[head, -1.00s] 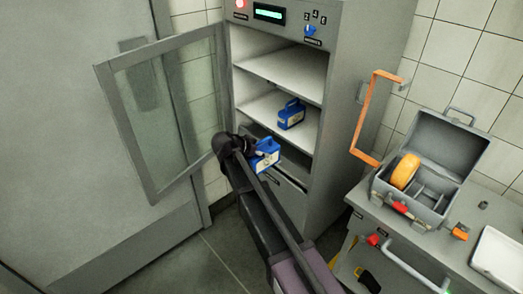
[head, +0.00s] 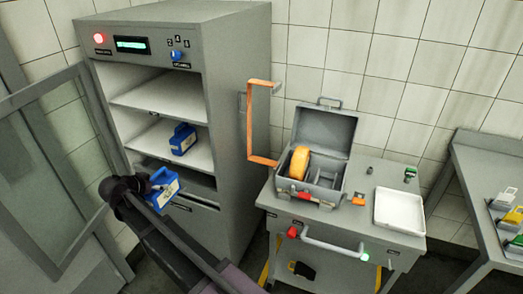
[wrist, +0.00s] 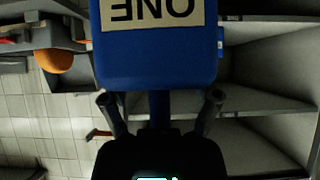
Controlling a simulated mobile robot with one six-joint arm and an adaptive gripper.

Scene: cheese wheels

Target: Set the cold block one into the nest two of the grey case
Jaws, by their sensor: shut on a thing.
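My gripper (head: 146,188) is shut on the blue cold block one (head: 162,190), holding it in the air in front of the open cabinet. In the wrist view the block (wrist: 157,62) shows a label reading ONE, upside down, with its handle between my fingers (wrist: 160,100). The grey case (head: 312,188) stands open on the cart, its lid raised at the back. An orange cheese wheel (head: 299,163) stands in its left part. Dividers and empty-looking compartments show to the right of the wheel. I cannot read any nest numbers.
A second blue block (head: 182,139) sits on a cabinet shelf (head: 150,143). The glass door (head: 45,140) hangs open at left. An orange bracket (head: 250,125) sticks out beside the cabinet. A white tray (head: 400,210) lies right of the case. A side table (head: 485,175) carries coloured items.

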